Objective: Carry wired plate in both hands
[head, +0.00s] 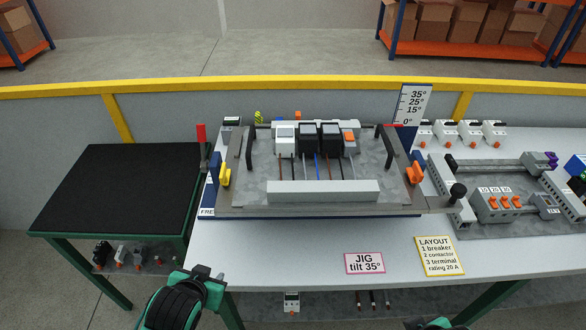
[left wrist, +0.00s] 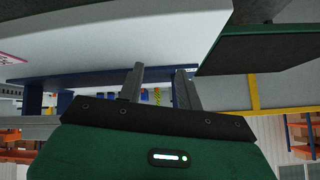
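The wired plate (head: 375,177) lies on the jig (head: 300,212) on the white bench in the head view. It carries white and black modules (head: 308,137), several coloured wires and a grey duct (head: 322,191). Black handles stand at its left (head: 249,148) and right (head: 391,148) ends. My left gripper (head: 192,290) is at the bottom left, in front of the bench and apart from the plate. In the left wrist view its two fingers (left wrist: 160,78) are apart with nothing between them. Only a green piece of my right arm shows at the bottom edge; its fingers are hidden.
A yellow lever (head: 224,176) and an orange knob (head: 414,173) flank the plate. A tilt scale (head: 411,104) stands behind. A dark-topped green table (head: 120,190) at left is empty.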

